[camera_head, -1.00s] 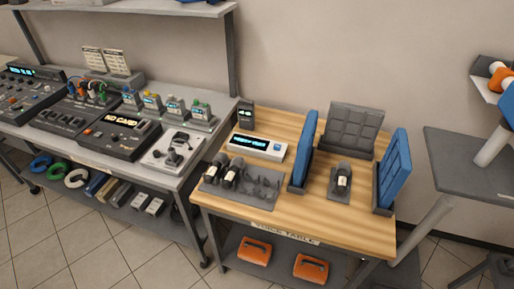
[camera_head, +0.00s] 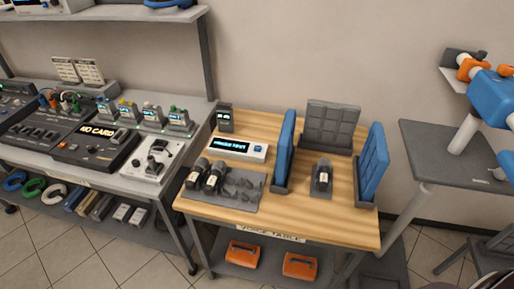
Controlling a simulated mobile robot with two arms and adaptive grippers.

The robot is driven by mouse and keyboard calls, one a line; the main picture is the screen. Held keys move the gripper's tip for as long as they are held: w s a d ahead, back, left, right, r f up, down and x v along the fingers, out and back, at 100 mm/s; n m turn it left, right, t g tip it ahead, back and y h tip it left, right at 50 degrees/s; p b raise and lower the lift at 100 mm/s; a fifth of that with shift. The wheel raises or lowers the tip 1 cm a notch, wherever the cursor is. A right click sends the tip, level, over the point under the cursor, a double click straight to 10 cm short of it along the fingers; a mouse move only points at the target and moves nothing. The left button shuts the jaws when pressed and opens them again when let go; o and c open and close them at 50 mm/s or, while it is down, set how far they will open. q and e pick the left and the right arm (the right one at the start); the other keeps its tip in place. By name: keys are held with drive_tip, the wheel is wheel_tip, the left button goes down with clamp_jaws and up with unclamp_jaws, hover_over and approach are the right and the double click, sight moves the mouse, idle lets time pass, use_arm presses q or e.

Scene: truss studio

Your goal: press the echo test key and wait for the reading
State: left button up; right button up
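The display text is too small to read surely, and so is any label on the key. Two dark microphones (camera_head: 205,175) lie on a grey tray (camera_head: 247,204) in front of the box. Neither of my grippers shows in the head view.
A small dark device (camera_head: 225,120) stands behind the box. A grey panel (camera_head: 329,125) stands at the back. The left bench carries a black unit (camera_head: 96,149) reading "NO CARD". A grey table (camera_head: 440,150) and a blue and orange apparatus (camera_head: 490,95) are at right. Tiled floor (camera_head: 125,260) is free in front.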

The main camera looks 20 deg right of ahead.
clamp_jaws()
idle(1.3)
